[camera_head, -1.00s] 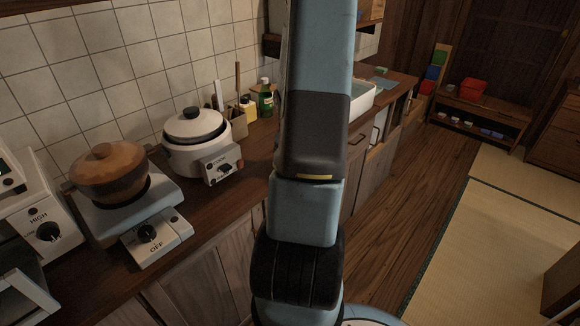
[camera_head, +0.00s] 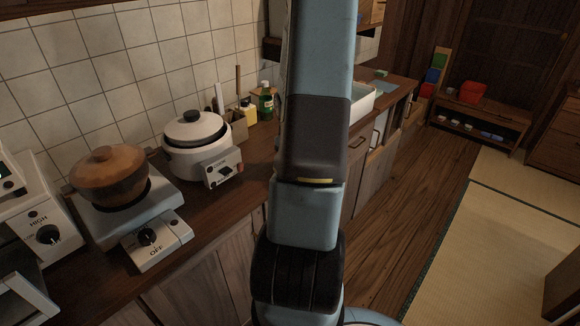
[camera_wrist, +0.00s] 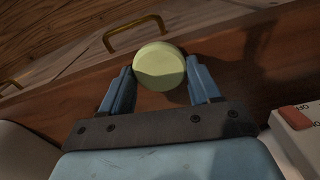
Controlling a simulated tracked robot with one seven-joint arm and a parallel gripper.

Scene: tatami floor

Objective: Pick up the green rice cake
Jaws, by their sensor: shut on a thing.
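The green rice cake (camera_wrist: 160,66) is a pale green round disc in the wrist view, between the two blue fingers of my gripper (camera_wrist: 160,82). The gripper is shut on it, one finger against each side. Wooden counter shows beneath and around the cake; I cannot tell whether the cake touches it. In the head view my arm rises through the middle, and neither the gripper nor the cake shows there.
On the counter (camera_head: 190,221) stand a white rice cooker (camera_head: 198,150), a stove (camera_head: 125,215) with a brown pot (camera_head: 108,177), and a green bottle (camera_head: 265,103). A drawer handle (camera_wrist: 133,34) is near the cake. The tatami floor (camera_head: 500,230) at right is mostly clear.

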